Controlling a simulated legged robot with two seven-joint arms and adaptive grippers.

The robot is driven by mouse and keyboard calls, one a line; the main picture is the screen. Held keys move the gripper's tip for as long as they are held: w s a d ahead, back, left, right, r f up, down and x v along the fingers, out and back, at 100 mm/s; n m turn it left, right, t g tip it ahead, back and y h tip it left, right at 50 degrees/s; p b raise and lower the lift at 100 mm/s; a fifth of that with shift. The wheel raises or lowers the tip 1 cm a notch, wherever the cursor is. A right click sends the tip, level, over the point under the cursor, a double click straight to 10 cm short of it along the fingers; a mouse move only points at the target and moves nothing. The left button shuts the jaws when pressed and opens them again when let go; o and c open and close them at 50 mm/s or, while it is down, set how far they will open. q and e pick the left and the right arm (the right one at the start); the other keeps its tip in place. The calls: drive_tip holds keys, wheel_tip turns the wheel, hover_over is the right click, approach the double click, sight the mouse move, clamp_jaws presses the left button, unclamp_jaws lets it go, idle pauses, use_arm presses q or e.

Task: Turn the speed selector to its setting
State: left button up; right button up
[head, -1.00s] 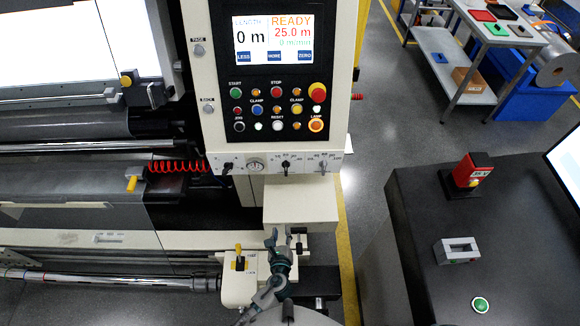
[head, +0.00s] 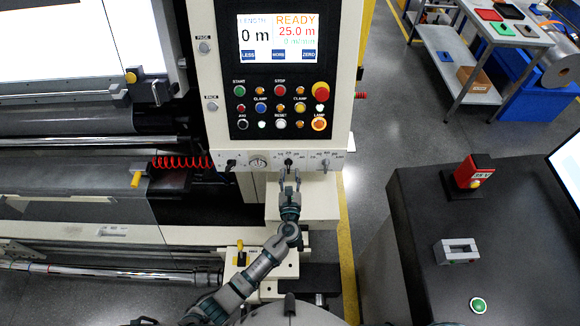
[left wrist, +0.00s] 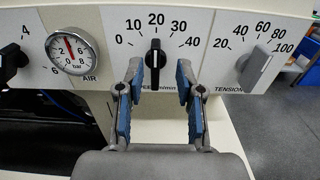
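The speed selector (left wrist: 155,62) is a black knob on the white strip under the control panel. In the left wrist view it stands upright, its white mark towards 20 on a 0 to 40 scale. It also shows in the head view (head: 288,162), just above my left gripper (head: 289,175). In the left wrist view my left gripper (left wrist: 158,78) is open, with one blue-padded finger on each side of the knob. Gaps show between the pads and the knob. My right gripper is in neither view.
The air gauge (left wrist: 71,51) is left of the selector, and the grey tension knob (left wrist: 256,68) is right of it. A pale housing (head: 318,200) projects below the strip. A red coiled hose (head: 182,162) hangs to the left. A dark cabinet (head: 420,240) stands at the right.

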sight(289, 167)
use_arm(q)
drive_tip(key=w, duration=0.3)
drive_tip(key=shift+w+a, duration=0.3)
drive_tip(key=shift+w, duration=0.05)
drive_tip(key=shift+a, duration=0.15)
clamp_jaws()
drive_tip(key=shift+d, duration=0.3)
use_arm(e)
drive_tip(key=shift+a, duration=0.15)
